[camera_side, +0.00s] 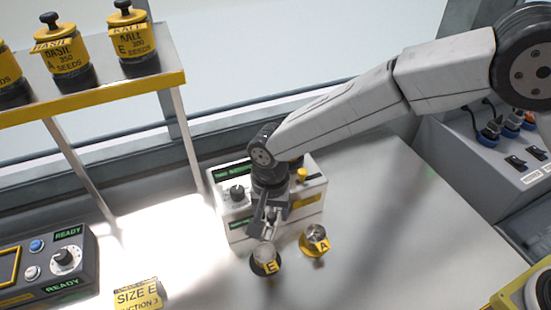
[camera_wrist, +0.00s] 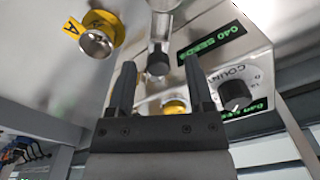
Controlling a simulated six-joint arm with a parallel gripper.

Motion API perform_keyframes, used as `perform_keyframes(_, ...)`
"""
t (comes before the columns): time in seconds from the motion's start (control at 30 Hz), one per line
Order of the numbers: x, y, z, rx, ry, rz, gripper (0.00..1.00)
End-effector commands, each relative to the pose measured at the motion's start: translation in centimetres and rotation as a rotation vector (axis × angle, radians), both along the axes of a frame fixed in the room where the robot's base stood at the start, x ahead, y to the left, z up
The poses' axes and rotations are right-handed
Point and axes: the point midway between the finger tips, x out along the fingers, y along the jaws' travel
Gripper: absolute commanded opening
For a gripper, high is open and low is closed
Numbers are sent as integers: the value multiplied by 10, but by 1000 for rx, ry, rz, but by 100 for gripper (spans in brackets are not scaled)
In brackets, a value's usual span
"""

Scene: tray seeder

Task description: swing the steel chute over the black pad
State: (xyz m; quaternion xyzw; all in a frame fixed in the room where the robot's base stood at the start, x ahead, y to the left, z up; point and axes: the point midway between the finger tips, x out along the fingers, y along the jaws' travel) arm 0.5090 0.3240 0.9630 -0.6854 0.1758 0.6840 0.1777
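The steel chute (camera_wrist: 160,28) shows in the wrist view as a short metal piece with a black knob (camera_wrist: 158,63) at its near end. My gripper (camera_wrist: 160,66) is open, with one finger on each side of the knob and a visible gap to each. In the side view my gripper (camera_side: 266,224) points down at the front of the seed counter and hides most of the chute. The black pad (camera_side: 263,268) lies in front, under a cup and a yellow E tag. A yellow pad (camera_side: 315,246) with a metal cup and an A tag is to its right.
The seed counter (camera_side: 313,200) stands behind the pads, and its wrist-view display reads 040 SEEDS. A control box (camera_side: 48,268) and a SIZE E card (camera_side: 138,295) are at left. A shelf (camera_side: 100,96) holds seed jars. The bench right of the pads is clear.

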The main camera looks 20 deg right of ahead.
Motion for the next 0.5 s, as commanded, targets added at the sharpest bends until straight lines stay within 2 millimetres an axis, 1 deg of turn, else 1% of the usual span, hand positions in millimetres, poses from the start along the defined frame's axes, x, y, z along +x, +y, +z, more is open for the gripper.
perform_keyframes(0.27, 0, 0, 3, 0, 1, 1, 66)
perform_keyframes(0.37, 0, 0, 9, 0, 0, 1, 66)
perform_keyframes(0.5, 0, 0, 25, 1, 0, 1, 66)
